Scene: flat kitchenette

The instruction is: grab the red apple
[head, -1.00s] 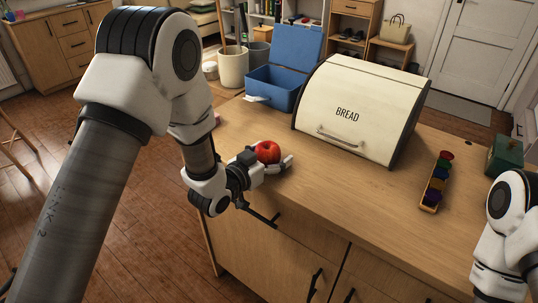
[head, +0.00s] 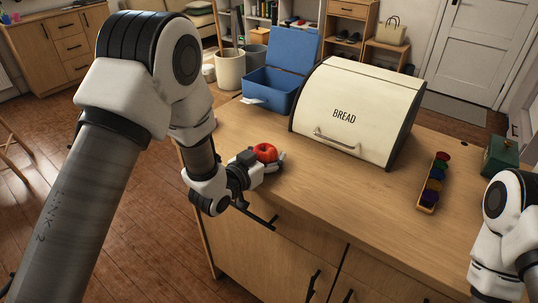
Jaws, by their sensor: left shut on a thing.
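The red apple (head: 265,152) is at the left part of the wooden counter (head: 300,190), near its front edge. My left gripper (head: 268,160) is shut on the apple, with its fingers around the fruit's sides. The lower part of the apple is hidden by the fingers, and I cannot tell whether it touches the counter. At the right edge part of my right arm shows; its gripper is out of view.
A cream bread box (head: 355,112) stands behind and right of the apple. An open blue box (head: 272,88) is at the back left. A tray of several coloured pieces (head: 433,183) and a green box (head: 500,156) are at the right. The counter between is clear.

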